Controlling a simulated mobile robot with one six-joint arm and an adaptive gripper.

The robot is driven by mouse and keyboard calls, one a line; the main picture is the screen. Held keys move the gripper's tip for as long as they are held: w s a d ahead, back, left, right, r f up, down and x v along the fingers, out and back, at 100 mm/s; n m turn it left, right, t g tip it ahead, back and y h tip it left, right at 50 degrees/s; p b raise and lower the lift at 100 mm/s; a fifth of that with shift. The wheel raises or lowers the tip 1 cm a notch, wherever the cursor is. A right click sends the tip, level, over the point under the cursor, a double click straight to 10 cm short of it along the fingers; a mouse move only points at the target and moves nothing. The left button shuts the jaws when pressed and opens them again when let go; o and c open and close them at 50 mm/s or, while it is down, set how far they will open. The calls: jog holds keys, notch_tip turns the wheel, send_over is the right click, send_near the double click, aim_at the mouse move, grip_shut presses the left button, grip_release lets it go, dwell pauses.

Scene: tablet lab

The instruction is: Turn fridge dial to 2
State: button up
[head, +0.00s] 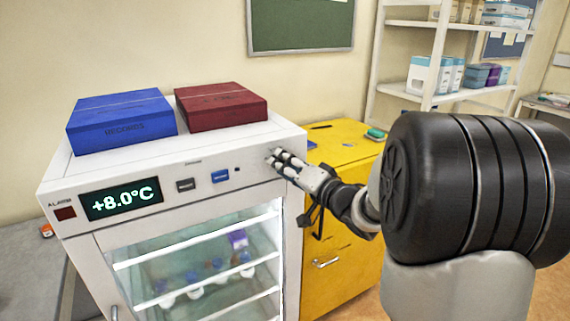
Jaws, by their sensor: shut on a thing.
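The white fridge (262,182) stands at the left with a glass door. Its display (121,198) reads +8.0°C. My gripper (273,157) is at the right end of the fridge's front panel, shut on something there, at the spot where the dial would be. The fingers hide the dial, so I cannot tell its setting.
A blue records box (121,122) and a dark red box (221,106) lie on the fridge. Two buttons, a dark one (186,185) and a blue one (220,176), sit left of my gripper. A yellow cabinet (345,270) stands close on the right.

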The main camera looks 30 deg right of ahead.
jog(key=n+h+b, duration=0.1)
jog(key=n, duration=0.7)
jog(key=n+h+b, duration=0.2)
jog(key=n, duration=0.6)
jog(key=n+h+b, duration=0.1)
jog(key=n+b, duration=0.1)
jog(key=n, duration=0.6)
jog(key=shift+a+r+n, duration=0.1)
jog(key=shift+a+n, duration=0.2)
jog(key=shift+n, duration=0.1)
dwell(0.4)
jog(key=o, duration=1.1)
jog(key=shift+c, duration=0.2)
jog(key=shift+s, duration=0.15)
